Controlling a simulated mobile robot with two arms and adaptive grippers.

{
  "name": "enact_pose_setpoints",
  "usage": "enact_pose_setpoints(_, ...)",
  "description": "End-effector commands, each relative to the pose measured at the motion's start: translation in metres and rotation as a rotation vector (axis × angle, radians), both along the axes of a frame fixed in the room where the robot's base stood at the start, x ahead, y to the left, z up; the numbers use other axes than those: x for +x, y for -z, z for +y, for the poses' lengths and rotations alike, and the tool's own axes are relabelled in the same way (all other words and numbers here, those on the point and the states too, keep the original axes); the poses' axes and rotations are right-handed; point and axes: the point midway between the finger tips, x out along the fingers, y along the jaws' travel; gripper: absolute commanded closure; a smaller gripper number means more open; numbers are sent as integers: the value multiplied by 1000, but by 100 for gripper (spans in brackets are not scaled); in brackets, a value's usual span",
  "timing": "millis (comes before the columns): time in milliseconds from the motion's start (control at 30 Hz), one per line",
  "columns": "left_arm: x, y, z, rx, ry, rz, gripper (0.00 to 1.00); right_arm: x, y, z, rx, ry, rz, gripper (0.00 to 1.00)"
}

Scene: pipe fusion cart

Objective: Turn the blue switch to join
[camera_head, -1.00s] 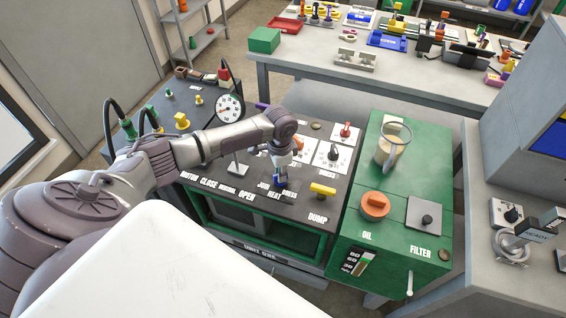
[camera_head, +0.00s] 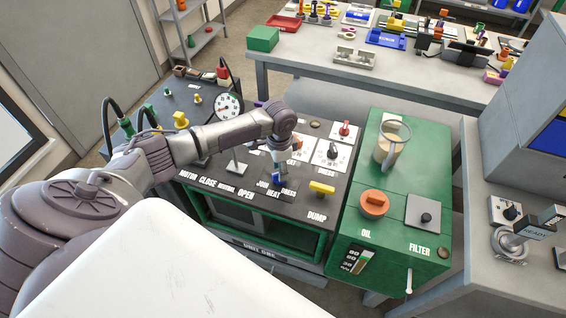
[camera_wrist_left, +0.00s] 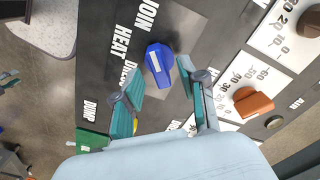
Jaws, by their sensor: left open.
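The blue switch (camera_head: 277,179) sits on the dark top of the cart, by the labels JOIN, HEAT and DRESS. In the left wrist view the blue switch (camera_wrist_left: 158,62) has a pale mark on top; I cannot tell for sure which label it points to. My left gripper (camera_head: 276,167) is over the switch, pointing down. In the wrist view my left gripper (camera_wrist_left: 160,76) is open, its teal fingers spread to either side of the switch's near end, with no clear contact. My right gripper is not in view.
A yellow DUMP handle (camera_head: 322,188) is just right of the switch. An upright lever (camera_head: 236,167) stands to its left. Behind are dials with a red knob (camera_head: 344,128) and an orange knob (camera_wrist_left: 252,102). The green unit with an orange cap (camera_head: 374,204) stands to the right.

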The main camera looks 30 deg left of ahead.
Motion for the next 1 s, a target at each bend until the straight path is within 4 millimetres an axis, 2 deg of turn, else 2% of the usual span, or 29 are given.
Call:
enact_pose_setpoints(300,3,-68,-1,1,3,-5,58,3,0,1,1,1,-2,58)
enact_pose_setpoints(500,3,-98,-1,0,1,-3,58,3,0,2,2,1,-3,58)
enact_pose_setpoints(667,3,-107,-2,0,2,-1,58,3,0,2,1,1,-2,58)
enact_pose_setpoints(867,3,-107,-2,1,1,-1,58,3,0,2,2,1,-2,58)
enact_pose_setpoints(1000,3,-107,-2,1,1,-1,58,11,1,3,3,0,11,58)
